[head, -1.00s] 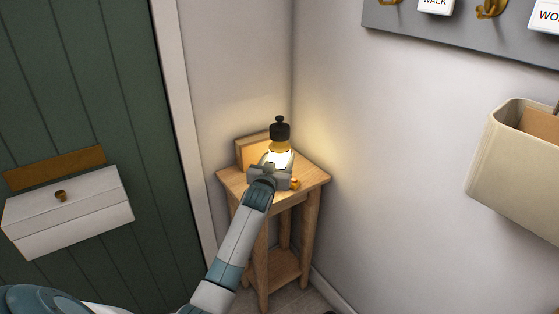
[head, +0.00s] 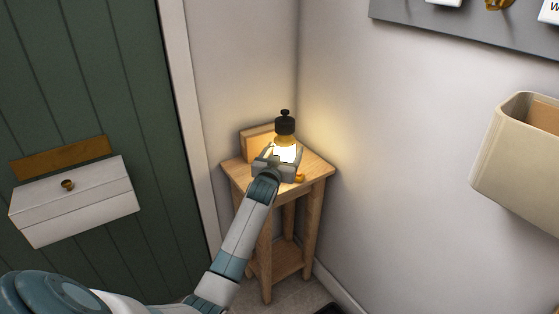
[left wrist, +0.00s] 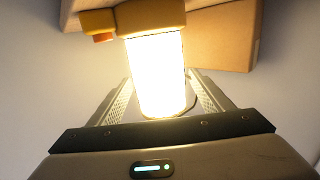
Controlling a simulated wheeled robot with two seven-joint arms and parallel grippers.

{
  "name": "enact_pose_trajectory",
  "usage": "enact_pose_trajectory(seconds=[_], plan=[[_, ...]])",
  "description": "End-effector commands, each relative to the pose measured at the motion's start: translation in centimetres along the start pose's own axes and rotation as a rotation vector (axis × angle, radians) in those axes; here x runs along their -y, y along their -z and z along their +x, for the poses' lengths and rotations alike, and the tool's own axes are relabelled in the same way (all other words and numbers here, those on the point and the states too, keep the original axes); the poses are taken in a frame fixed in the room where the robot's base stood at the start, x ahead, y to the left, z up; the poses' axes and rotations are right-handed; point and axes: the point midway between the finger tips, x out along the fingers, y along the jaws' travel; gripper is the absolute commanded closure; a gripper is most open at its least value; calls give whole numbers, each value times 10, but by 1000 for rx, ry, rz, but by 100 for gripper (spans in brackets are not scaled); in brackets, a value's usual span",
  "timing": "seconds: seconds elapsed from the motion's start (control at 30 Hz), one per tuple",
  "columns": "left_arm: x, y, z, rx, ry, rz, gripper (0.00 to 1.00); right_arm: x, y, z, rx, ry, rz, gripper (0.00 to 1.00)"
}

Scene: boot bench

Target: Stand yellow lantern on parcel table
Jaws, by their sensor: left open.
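The yellow lantern (head: 285,126), with a black cap and a glowing body, is upright over the small wooden parcel table (head: 319,169) in the corner. My left gripper (head: 280,157) is open around the lantern. My arm and gripper hide where the base meets the tabletop in the head view. My right gripper is out of view.
A cardboard parcel (head: 254,146) stands behind and left of the lantern, close to the left finger. Walls close in the back of the table. A white box (head: 75,205) is on the green door at left. A beige bin (head: 510,165) hangs at right.

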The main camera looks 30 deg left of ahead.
Motion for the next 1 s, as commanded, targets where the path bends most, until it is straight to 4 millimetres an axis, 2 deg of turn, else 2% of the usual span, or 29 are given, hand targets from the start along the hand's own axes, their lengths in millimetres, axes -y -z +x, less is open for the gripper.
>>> enact_pose_trajectory(seconds=[0.27, 0.7, 0.83, 1.0], plan=[[-1, -1, -26, 1, -1, 0, 27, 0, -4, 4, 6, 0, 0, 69], [0, -1, -99, 1, 0, 0, 27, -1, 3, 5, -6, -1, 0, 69], [0, -1, -112, 1, 0, 0, 27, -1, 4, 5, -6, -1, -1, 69], [0, -1, -119, 1, 0, 0, 27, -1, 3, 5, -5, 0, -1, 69]])
